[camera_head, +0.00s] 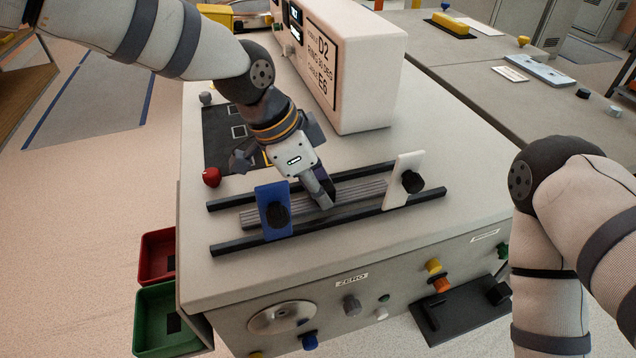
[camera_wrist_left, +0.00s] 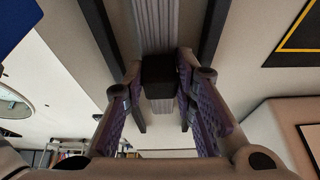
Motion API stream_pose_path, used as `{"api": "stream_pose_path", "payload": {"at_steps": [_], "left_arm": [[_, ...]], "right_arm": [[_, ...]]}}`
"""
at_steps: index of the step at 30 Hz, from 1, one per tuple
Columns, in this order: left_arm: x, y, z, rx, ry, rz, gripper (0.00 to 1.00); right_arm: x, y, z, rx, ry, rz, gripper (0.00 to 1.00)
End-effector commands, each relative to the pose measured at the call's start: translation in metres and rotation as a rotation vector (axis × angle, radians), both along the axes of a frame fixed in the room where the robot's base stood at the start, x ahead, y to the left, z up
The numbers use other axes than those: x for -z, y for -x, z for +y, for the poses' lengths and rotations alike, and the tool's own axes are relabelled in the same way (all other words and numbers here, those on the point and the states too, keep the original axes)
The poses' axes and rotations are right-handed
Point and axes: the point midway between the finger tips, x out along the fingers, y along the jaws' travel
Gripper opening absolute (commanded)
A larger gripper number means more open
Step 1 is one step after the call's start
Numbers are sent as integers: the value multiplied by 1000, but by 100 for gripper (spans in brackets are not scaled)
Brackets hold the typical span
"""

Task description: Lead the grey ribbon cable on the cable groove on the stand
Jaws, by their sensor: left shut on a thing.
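The grey ribbed strip that looks like the ribbon cable (camera_head: 358,193) lies lengthwise between two dark rails (camera_head: 335,223) on the bench top. It also shows in the left wrist view (camera_wrist_left: 158,25). My left gripper (camera_head: 323,200) reaches down onto its middle, between a blue plate (camera_head: 268,196) and a white plate (camera_head: 404,172). In the left wrist view its fingers stand on both sides of a black block (camera_wrist_left: 158,76) on the strip, and it is shut on that block. I cannot make out a separate cable groove. My right gripper is out of view.
A large white labelled housing (camera_head: 362,75) stands behind the rails. A red knob (camera_head: 211,177) is left of them. Knobs and a dial (camera_head: 283,317) line the bench front. Red (camera_head: 157,257) and green (camera_head: 160,312) bins hang at the left. The bench top right of the rails is clear.

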Motion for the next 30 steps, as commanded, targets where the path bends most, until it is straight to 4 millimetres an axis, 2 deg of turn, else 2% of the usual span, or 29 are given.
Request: {"api": "stream_pose_path", "payload": {"at_steps": [1, 3, 4, 14, 17, 24, 30], "left_arm": [[0, 0, 0, 0, 0, 0, 30], [0, 0, 0, 0, 0, 0, 46], [0, 0, 0, 0, 0, 0, 49], [-4, 0, 1, -1, 0, -2, 49], [-20, 1, 7, -2, 1, -4, 49], [-79, 9, 31, -2, 2, -4, 49], [-107, 13, 42, -1, 1, 0, 49]], "right_arm": [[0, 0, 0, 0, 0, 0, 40], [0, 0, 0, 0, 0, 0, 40], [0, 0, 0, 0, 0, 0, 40], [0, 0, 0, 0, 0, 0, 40], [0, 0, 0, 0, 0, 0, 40], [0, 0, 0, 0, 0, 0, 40], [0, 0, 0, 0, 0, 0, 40]]}}
